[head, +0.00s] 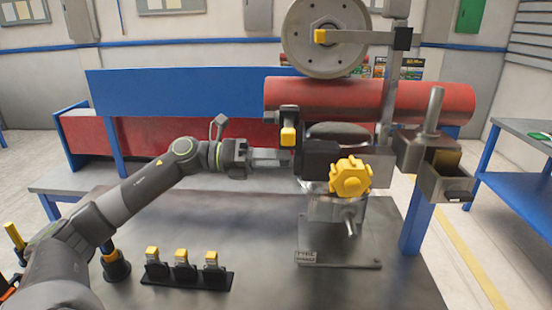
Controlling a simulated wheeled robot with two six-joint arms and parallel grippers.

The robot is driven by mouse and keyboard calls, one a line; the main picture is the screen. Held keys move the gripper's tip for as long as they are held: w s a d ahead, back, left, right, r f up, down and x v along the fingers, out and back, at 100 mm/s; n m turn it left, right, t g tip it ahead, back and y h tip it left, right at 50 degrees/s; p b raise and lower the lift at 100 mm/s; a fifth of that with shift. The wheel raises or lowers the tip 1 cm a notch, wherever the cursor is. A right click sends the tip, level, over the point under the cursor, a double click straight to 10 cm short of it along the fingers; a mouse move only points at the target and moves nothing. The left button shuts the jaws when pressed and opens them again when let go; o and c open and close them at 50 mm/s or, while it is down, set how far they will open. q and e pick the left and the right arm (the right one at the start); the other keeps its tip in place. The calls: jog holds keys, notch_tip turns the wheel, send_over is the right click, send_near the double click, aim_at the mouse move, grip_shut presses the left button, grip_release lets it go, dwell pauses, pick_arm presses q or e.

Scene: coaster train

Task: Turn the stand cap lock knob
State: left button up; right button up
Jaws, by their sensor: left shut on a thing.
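A large yellow lobed knob (350,178) faces me on the front of the stand (335,208) in the middle. A dark block (320,160) sits just left of and behind it. A small yellow-ended black fitting (288,137) hangs at the left end of a red cylinder. My left gripper (275,158) comes in level from the left, just below this fitting and beside the dark block. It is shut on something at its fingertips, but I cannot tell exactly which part. It is apart from the large yellow knob. My right gripper is not in view.
A red cylinder (370,99) and a grey wheel (325,38) are behind the stand. A black rack (187,276) with several yellow-topped pieces lies on the grey table (270,285). Open metal boxes (445,180) are at right. The table's front middle is clear.

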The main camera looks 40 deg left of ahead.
pick_arm(q)
jog(key=n+p, duration=0.3)
jog(key=n, duration=0.6)
jog(key=shift+w+f, duration=0.1)
jog(key=shift+n, duration=0.3)
dwell(0.4)
jog(key=o, duration=1)
jog(key=shift+a+f, duration=0.1)
